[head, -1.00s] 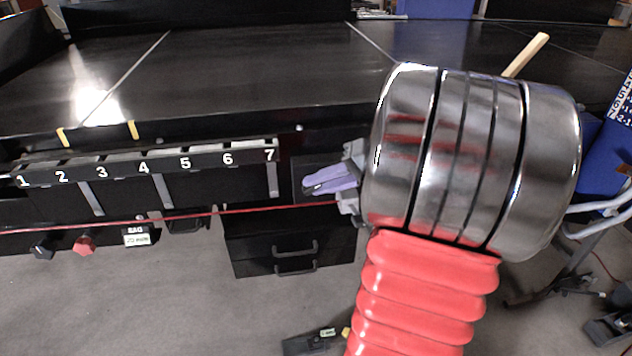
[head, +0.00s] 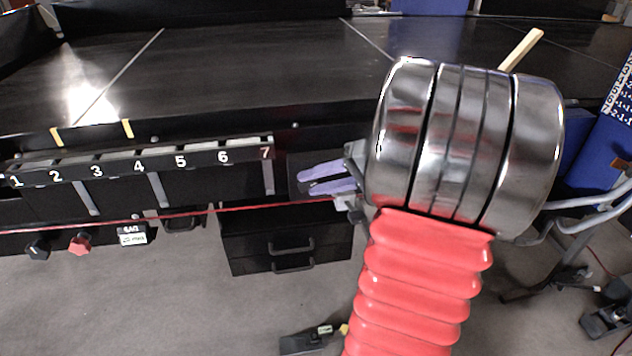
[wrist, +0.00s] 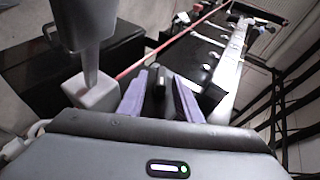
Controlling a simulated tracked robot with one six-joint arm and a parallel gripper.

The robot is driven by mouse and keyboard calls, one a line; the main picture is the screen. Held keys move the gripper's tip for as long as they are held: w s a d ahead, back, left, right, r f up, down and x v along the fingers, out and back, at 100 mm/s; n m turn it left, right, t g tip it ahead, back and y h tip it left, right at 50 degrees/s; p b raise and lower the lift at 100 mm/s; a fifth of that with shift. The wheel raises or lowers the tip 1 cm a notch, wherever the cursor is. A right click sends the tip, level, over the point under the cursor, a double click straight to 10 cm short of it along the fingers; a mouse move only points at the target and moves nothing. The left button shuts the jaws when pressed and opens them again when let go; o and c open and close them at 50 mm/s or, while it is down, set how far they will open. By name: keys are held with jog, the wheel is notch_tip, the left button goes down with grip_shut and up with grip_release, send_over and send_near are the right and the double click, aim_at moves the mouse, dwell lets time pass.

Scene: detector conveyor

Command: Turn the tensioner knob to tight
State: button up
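Two knobs sit under the bench's front edge at the far left of the head view: a dark one (head: 37,250) and a red one (head: 80,243). I cannot tell which is the tensioner knob or read a setting. My gripper (head: 302,182) has purple fingers parted in front of a dark panel (head: 284,166) right of the number 7, well to the right of these knobs. In the wrist view my gripper (wrist: 163,78) has its fingers apart with dark shapes between them. I cannot tell whether these are a part of the bench or touch the fingers.
A numbered rail (head: 110,164) runs along the bench front. A red cord (head: 240,208) passes below it, close to my gripper. A black drawer unit (head: 283,240) hangs underneath. A small sign (head: 132,234) is beside the red knob. Bare floor lies below left.

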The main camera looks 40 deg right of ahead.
jog(key=v, duration=1.3)
jog(key=shift+s+d, duration=0.25)
jog(key=shift+r, duration=0.1)
jog(key=w+a+f+n+g, duration=0.1)
jog(key=w+a+g, duration=0.1)
jog(key=a, duration=0.4)
jog(key=w+a+f+g+h, duration=0.1)
jog(key=a+f+g, duration=0.15)
jog(key=a, duration=0.35)
jog(key=w+a+f+n+g, duration=0.1)
jog(key=w+a+g, duration=0.1)
jog(key=a, duration=0.5)
jog(key=s+a+n+h, duration=0.1)
jog(key=a+n+h, duration=0.1)
jog(key=a, duration=0.6)
jog(key=s+a+n+t+h, duration=0.1)
jog(key=s+a+n+h, duration=0.1)
jog(key=a+n, duration=0.3)
jog(key=a+h, duration=0.1)
jog(key=a, duration=0.2)
jog(key=shift+a+f+n, duration=0.2)
jog(key=shift+f+n, duration=0.1)
jog(key=shift+f, duration=0.05)
